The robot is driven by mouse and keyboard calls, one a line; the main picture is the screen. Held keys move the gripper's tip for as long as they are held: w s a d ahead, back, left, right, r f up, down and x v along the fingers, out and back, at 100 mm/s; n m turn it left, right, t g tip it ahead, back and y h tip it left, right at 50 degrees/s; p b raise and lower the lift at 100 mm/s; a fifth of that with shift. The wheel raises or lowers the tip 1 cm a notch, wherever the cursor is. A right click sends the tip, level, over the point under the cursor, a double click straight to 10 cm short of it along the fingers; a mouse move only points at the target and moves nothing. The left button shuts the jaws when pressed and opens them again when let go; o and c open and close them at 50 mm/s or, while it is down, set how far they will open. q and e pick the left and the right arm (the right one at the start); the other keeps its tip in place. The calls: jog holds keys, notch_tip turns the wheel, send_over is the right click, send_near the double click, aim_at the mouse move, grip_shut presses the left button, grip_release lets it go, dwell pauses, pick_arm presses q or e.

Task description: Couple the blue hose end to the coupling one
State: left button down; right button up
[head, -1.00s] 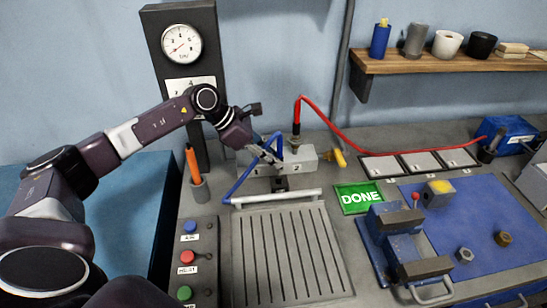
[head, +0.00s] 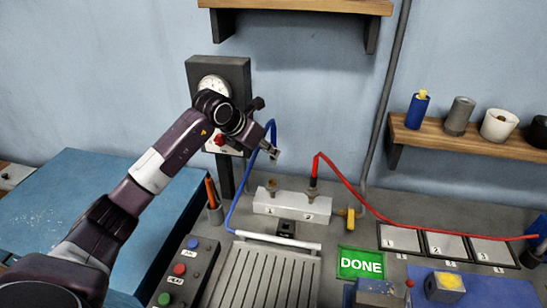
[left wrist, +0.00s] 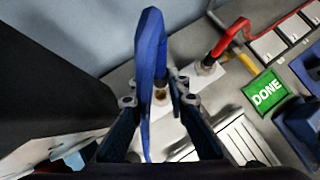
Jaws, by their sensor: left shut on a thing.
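The blue hose (head: 240,180) rises from the bench in an arch, and its end is in my left gripper (head: 270,150). The gripper is shut on it, above and apart from the pale block (head: 290,207). Coupling one (head: 271,186) is the bare brass fitting at the block's left, above the label 1. In the left wrist view the blue hose (left wrist: 151,45) loops up between the fingertips (left wrist: 158,100), and brass coupling one (left wrist: 160,94) shows below. The hose's very tip is hard to make out. My right gripper is not in view.
A red hose (head: 345,182) stands on the block's second fitting and runs right across the bench. A yellow handle (head: 350,213) is at the block's right end. The gauge column (head: 220,75) is behind my left arm.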

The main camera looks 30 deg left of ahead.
pick_arm(q)
jog(key=shift+a+f+b, duration=0.15)
jog(key=shift+f+b, duration=1.55)
jog(key=shift+f, duration=1.1)
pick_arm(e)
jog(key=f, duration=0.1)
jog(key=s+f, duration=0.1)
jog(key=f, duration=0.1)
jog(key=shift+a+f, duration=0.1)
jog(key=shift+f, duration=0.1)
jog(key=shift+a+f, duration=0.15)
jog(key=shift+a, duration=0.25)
pick_arm(q)
jog(key=shift+f+b, duration=0.3)
jog(key=shift+b, duration=0.15)
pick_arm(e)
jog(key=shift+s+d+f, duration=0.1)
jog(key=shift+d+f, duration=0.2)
pick_arm(q)
jog(key=shift+f+b, duration=0.5)
jog(key=shift+f, duration=0.1)
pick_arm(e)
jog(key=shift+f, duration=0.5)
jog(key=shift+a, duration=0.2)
pick_arm(q)
jog(key=shift+s+f+b, duration=0.15)
jog(key=shift+f+b, duration=0.65)
jog(key=shift+f, duration=0.1)
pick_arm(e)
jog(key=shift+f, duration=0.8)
